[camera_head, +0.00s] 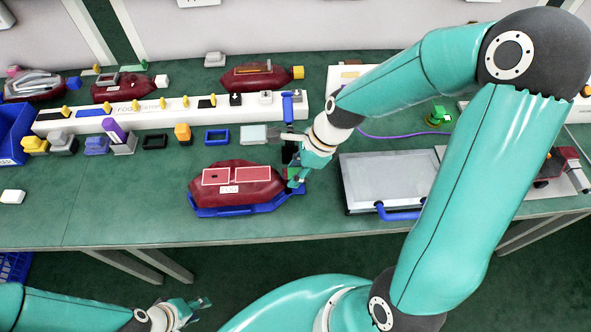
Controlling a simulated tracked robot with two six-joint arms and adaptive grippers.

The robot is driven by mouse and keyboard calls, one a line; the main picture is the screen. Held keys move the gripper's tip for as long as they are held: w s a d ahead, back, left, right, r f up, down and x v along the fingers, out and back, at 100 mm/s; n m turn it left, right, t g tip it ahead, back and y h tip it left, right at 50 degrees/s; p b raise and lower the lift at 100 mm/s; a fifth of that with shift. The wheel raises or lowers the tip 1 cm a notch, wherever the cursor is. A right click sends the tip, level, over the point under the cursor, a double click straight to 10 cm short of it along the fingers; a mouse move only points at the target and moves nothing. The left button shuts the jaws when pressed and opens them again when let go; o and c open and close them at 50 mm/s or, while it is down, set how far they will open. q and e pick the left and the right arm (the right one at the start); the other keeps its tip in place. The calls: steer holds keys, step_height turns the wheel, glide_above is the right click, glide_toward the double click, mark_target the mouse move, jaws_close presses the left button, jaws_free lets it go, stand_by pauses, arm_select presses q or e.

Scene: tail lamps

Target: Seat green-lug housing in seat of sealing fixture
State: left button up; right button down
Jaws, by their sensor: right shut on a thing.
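A dark red housing (222,193) with two pink-outlined panels and a white label lies flat over a blue cradle (240,211) at the front middle of the table. The cradle's rim shows below and right of it; whether the housing is fully down in it I cannot tell. My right gripper (293,178) is shut on the housing's right end, where a bit of green shows between the fingers. The fingers hide most of that end. My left gripper (198,309) is open and empty in front of the table, low in the view.
A grey panel (388,178) with a blue handle stands to the right. Behind are a long white rack (165,112), several coloured blocks and other red housings (262,77). A green piece (438,117) stands behind the panel. The table's front left is mostly clear.

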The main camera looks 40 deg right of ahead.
stand_by(0.3)
steer(key=shift+f, duration=0.1)
steer(key=shift+f+b, duration=0.75)
steer(key=shift+f, duration=0.6)
steer(key=c, duration=0.7)
jaws_free()
steer(key=shift+d+r, duration=0.1)
steer(key=shift+r, duration=0.05)
